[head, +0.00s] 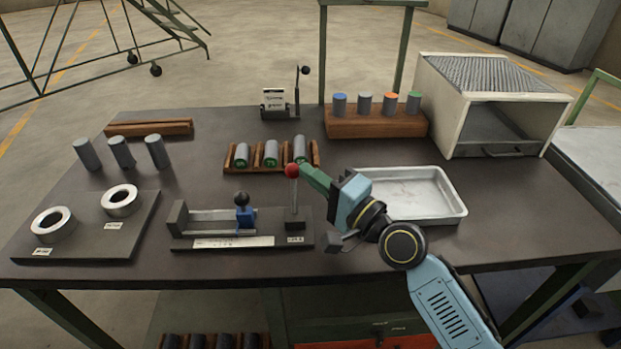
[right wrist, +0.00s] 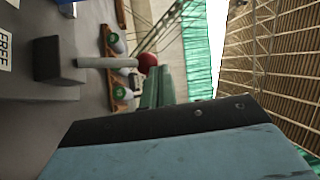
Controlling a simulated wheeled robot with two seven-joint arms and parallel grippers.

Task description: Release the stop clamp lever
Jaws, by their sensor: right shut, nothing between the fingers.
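The stop clamp lever stands upright at the right end of the dark stop fixture (head: 270,243), with a red ball knob (head: 292,170) on a grey shaft (head: 295,192). In the right wrist view the red knob (right wrist: 147,61) and shaft (right wrist: 105,62) lie sideways in the picture. My right gripper (head: 306,172) is shut and empty, its green fingertips right beside the knob on its right side. The fingers also show in the right wrist view (right wrist: 158,85). I cannot tell whether they touch the knob. My left gripper is not in view.
A blue slider with a black knob (head: 242,205) sits on the fixture's rails. A wooden rack (head: 232,168) with several grey cylinders stands just behind the lever. A metal tray (head: 450,213) is to the right. Two rings (head: 121,198) lie on a plate at left.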

